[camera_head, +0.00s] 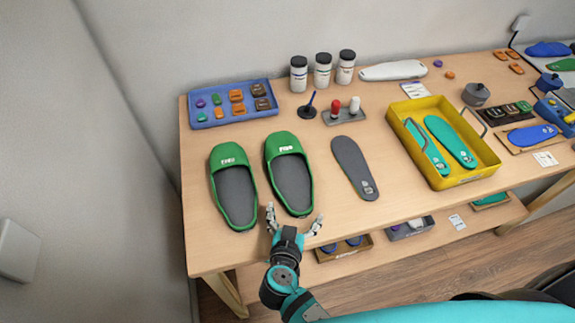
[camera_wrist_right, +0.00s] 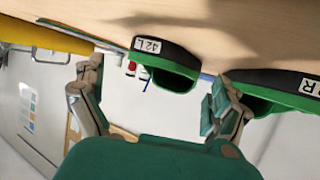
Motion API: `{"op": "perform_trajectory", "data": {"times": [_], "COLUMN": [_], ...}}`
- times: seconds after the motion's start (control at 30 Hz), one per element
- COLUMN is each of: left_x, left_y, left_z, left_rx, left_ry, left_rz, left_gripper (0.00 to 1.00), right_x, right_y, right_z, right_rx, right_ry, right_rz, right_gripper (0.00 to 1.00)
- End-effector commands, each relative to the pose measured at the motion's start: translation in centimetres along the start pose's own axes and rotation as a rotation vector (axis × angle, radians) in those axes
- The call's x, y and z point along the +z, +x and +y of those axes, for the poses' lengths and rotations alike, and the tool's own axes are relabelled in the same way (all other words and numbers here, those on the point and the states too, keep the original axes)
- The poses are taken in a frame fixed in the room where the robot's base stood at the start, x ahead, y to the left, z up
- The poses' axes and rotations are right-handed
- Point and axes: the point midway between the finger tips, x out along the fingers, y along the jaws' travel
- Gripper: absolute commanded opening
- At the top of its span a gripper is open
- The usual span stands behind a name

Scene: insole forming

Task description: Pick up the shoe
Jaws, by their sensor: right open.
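Two green slip-on shoes with dark grey insides stand side by side on the wooden table in the head view, a left-hand one (camera_head: 220,158) and a right-hand one (camera_head: 282,145). My right gripper (camera_head: 295,218) is open and empty at the table's front edge, just in front of the right-hand shoe's heel. In the right wrist view, a shoe heel labelled "42 L" (camera_wrist_right: 165,62) shows between the spread fingers (camera_wrist_right: 155,88), apart from them. The other shoe (camera_wrist_right: 290,84), its label ending in "R", is partly behind one finger. My left gripper is not in view.
A grey insole (camera_head: 352,165) lies right of the shoes. A yellow tray (camera_head: 463,181) with teal insoles stands further right, and a blue tray (camera_head: 205,122) with small blocks behind the shoes. A lower shelf (camera_head: 260,283) holds boxes below the front edge (camera_head: 225,268).

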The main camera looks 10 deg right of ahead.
Motion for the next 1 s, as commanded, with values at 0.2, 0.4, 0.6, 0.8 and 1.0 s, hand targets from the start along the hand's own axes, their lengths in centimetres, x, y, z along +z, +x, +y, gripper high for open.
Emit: {"op": "perform_trajectory", "data": {"times": [0.2,0.4,0.6,0.8,1.0], "left_x": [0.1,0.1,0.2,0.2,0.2], "left_y": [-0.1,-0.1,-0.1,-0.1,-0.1], "left_z": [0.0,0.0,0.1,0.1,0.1], "left_rx": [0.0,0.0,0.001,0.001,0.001], "left_ry": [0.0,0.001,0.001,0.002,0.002], "left_rz": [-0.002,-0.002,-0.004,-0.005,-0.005], "left_gripper": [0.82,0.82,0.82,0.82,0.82], "right_x": [0.1,0.2,0.2,0.2,0.2], "right_y": [3.2,3.7,3.6,3.6,3.6], "right_z": [-0.2,-0.2,-0.2,-0.2,-0.2], "right_rx": [-0.001,-0.001,-0.001,-0.001,-0.001], "right_ry": [-0.002,-0.001,-0.001,-0.001,-0.001], "right_rz": [0.003,-0.001,0.0,0.0,0.0], "right_gripper": [1.0,1.0,0.88,0.62,0.37]}}
